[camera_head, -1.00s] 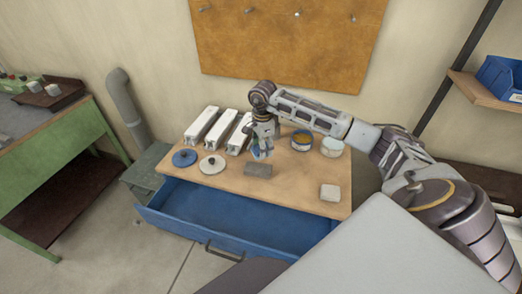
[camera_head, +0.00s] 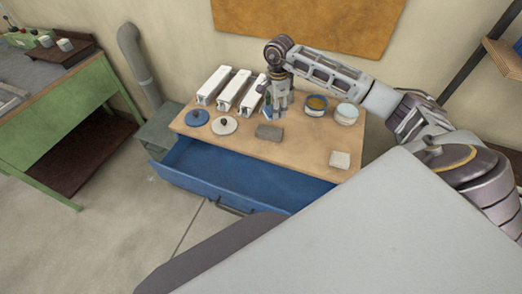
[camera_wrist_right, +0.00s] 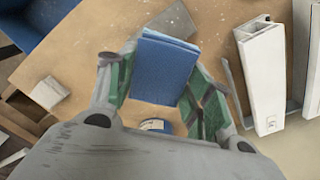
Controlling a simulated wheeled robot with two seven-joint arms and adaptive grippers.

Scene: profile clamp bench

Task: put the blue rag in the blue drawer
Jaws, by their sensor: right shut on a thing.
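The blue rag (camera_wrist_right: 165,68) is a folded blue cloth between the green-padded fingers of my right gripper (camera_wrist_right: 160,85) in the right wrist view. In the head view my right gripper (camera_head: 279,104) is over the back half of the tabletop, and a bit of the rag (camera_head: 266,104) shows beside it. The gripper is shut on the rag. The blue drawer (camera_head: 215,172) is pulled open below the front edge of the bench, and its visible inside is empty. The gripper is behind the drawer, not over it. My left gripper is not in view.
On the wooden bench top (camera_head: 300,150) are several white profiles (camera_head: 230,90), a blue disc (camera_head: 196,118), a white disc (camera_head: 224,124), a grey block (camera_head: 269,132), a pale block (camera_head: 340,159) and two round tubs (camera_head: 316,106). A green bench (camera_head: 70,120) stands to the left.

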